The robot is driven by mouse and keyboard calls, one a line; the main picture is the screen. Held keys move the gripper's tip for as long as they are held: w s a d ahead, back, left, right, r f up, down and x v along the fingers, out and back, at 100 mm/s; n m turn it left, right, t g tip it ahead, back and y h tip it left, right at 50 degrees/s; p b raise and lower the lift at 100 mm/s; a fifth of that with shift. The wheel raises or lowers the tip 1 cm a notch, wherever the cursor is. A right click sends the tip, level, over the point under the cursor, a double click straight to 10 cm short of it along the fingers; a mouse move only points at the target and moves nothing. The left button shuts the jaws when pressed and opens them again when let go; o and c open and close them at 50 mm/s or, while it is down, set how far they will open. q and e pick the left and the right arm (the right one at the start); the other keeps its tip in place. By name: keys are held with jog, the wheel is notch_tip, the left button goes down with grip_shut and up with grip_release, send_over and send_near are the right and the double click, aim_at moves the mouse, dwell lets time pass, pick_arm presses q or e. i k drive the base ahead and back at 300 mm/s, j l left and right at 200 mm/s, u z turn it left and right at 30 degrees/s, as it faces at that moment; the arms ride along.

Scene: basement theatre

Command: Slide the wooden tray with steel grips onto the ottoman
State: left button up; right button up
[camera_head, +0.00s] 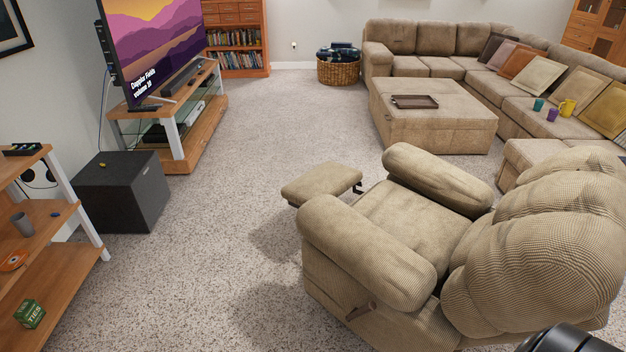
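A dark brown tray (414,101) lies flat on top of the large beige ottoman (455,128), near its left side. It looks like the wooden tray, but it is too small in view to make out steel grips. The ottoman stands across the room, in front of the sectional sofa. Neither of my grippers can be made out in the head view. A black rounded part at the bottom right edge may be mine.
A recliner (405,215) with its footrest out stands close in front, right of centre. A TV stand (190,130), black box (118,190) and wooden shelf (60,265) line the left. Carpet is clear between them. A wicker basket (338,72) stands left of the sofa (435,65).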

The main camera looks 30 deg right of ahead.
aim_at(413, 100)
jog(key=z, duration=1.65)
jog(key=i+j+u, duration=0.3)
jog(key=j+u, duration=0.15)
jog(key=i+j+u, duration=0.95)
jog(key=i, duration=0.45)
jog(key=i+j+u, duration=0.1)
jog(key=i, duration=0.45)
jog(key=i+l+z, duration=0.1)
jog(key=i+z, duration=0.2)
jog(key=i, duration=0.3)
jog(key=i+z, duration=0.3)
jog(key=i, duration=0.35)
jog(key=i+j+z, duration=0.35)
jog(key=i, duration=0.25)
jog(key=i+l+z, duration=0.1)
jog(key=i+z, duration=0.15)
jog(key=i, duration=0.35)
jog(key=i+z, duration=0.2)
jog(key=i, duration=0.35)
jog(key=i+j+z, duration=0.25)
jog(key=i, duration=0.35)
jog(key=i+j+z, duration=0.2)
jog(key=i, duration=0.35)
jog(key=i+l+z, duration=0.2)
jog(key=i+z, duration=0.3)
jog(key=i+j+z, duration=0.1)
jog(key=i+z, duration=0.35)
jog(key=i, duration=0.25)
